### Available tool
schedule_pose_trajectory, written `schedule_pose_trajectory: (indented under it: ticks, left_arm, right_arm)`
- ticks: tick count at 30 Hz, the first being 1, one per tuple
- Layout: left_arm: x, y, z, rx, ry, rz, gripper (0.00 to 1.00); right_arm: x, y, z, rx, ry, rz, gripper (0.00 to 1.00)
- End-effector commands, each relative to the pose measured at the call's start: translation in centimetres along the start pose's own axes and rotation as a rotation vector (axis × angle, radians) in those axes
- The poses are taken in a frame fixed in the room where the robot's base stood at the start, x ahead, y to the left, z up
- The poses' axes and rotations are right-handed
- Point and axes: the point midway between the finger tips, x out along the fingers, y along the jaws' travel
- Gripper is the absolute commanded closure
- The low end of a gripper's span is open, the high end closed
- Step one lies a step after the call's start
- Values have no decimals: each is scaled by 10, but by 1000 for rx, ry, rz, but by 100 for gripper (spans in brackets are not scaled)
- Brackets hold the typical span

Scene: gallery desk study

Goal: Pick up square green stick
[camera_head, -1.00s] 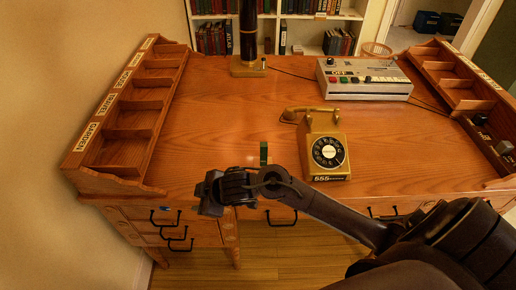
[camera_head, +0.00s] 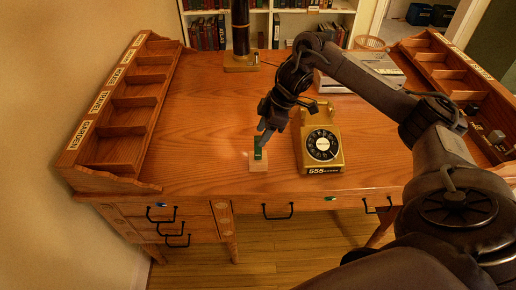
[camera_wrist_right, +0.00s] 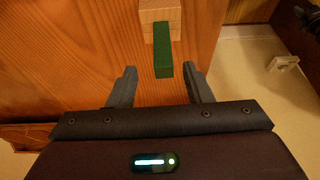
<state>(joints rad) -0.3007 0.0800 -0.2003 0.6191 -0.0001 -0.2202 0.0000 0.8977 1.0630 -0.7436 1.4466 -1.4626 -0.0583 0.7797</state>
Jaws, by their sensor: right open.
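The square green stick (camera_head: 258,148) stands upright in a small light wooden block on the desk, left of the phone. In the right wrist view the green stick (camera_wrist_right: 162,55) points toward the gap between my fingers, with the wooden block (camera_wrist_right: 158,12) at its far end. My right gripper (camera_head: 265,136) is just above and beside the stick, pointing down. It is open, its two fingers apart in the right wrist view (camera_wrist_right: 162,88), with nothing between the tips. The fingertips partly cover the stick's top in the head view. My left gripper is not in view.
A yellow rotary phone (camera_head: 320,148) stands close to the right of the block. A dark lamp post (camera_head: 241,30) is at the back. Wooden compartment racks line the desk's left (camera_head: 125,95) and right sides. The desk's left middle is clear.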

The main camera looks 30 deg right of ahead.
Motion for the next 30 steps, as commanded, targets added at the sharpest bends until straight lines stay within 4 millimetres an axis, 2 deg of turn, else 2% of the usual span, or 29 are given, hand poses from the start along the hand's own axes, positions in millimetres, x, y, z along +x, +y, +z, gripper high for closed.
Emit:
schedule_pose_trajectory:
  ticks: [3,10,16,24,30]
  left_arm:
    - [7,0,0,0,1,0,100]
    - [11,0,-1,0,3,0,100]
    - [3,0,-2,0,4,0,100]
    - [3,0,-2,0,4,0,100]
    - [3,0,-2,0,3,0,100]
  right_arm:
    - [18,-2,1,-1,1,-5,55]
    - [40,-4,4,-2,0,-4,55]
    - [66,-6,6,-3,0,-2,55]
    - [72,-5,6,-4,1,1,55]
    - [72,-5,6,-4,1,1,81]
